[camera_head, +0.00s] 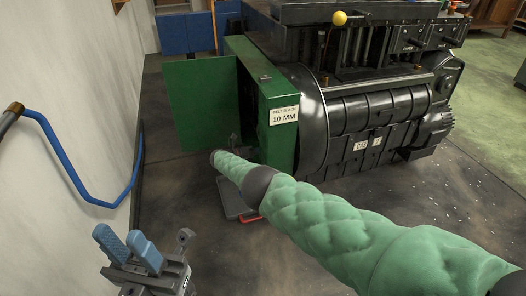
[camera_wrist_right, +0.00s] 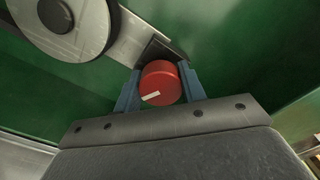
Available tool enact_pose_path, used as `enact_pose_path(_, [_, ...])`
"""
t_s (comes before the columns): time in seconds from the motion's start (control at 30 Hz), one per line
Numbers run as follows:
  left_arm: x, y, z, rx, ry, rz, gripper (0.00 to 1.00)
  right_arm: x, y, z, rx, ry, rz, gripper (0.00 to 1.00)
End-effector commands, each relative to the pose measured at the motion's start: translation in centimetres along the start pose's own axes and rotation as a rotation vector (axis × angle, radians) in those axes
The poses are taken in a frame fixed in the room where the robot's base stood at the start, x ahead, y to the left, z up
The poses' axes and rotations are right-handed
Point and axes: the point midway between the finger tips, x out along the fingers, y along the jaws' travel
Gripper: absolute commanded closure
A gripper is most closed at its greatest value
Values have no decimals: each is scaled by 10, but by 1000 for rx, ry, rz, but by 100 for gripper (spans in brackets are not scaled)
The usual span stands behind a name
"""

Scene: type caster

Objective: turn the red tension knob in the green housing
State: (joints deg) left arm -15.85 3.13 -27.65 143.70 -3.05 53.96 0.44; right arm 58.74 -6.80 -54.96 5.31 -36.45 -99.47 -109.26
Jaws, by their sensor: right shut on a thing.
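The green housing (camera_head: 278,140) stands open at the left end of a large black machine, its green door (camera_head: 200,100) swung out to the left. In the right wrist view, the red tension knob (camera_wrist_right: 160,84) sits between the blue fingers of my right gripper (camera_wrist_right: 160,92), which is shut on it. A small pale mark shows on the knob's face. In the head view my right arm reaches to the housing's opening; the knob and the right gripper are hidden there. My left gripper (camera_head: 128,249) is at the lower left, away from the housing, its two blue fingers slightly apart and empty.
A round pulley (camera_wrist_right: 68,22) and a metal bar lie beside the knob inside the housing. The black machine (camera_head: 350,110) fills the upper right. A blue hose (camera_head: 62,165) hangs along the left wall. The floor right of my arm is clear.

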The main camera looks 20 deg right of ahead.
Motion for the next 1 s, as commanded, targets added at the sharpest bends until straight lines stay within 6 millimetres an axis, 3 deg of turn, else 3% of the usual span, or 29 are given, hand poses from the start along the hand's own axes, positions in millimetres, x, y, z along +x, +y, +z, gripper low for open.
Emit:
enact_pose_path(0.73, [0,0,0,-3,3,-3,68,-1,0,4,-82,-4,4,82])
enact_pose_path(0.77, [1,0,0,-3,4,-4,68,-1,0,4,-82,-4,4,58])
enact_pose_path(0.87, [1,0,0,-2,6,-7,68,-1,0,4,-82,-4,4,38])
enact_pose_path(1.0, [1,0,0,-2,5,-6,68,-1,0,2,-83,-2,3,38])
